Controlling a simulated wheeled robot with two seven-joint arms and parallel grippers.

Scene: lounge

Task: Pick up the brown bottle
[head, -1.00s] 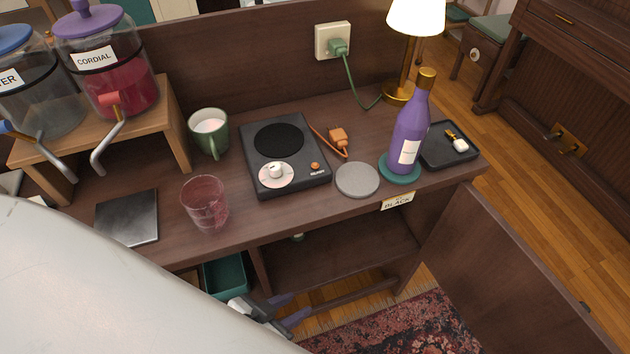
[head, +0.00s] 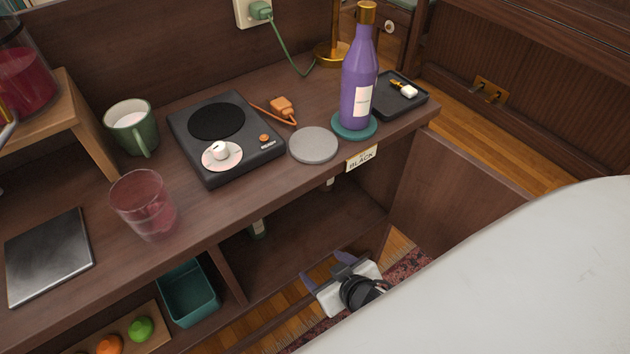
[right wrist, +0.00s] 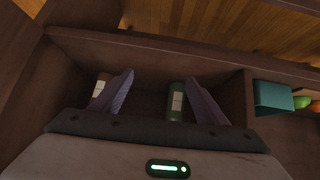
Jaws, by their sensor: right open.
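The brown bottle (right wrist: 100,88) stands inside the low cabinet compartment, at the left in the right wrist view; its lower part is partly hidden by a finger. My right gripper (head: 327,271) is in front of the open compartment, low down. In the right wrist view its purple fingers (right wrist: 160,78) are spread and empty, pointing into the compartment with the bottles ahead of them. My left gripper is not in view.
The counter (head: 225,200) overhangs the compartment. An open cabinet door (head: 450,185) stands to the right. A teal bin (head: 187,292) and a board with fruit (head: 130,335) sit left of the divider. A purple bottle (head: 357,85) stands on a coaster above.

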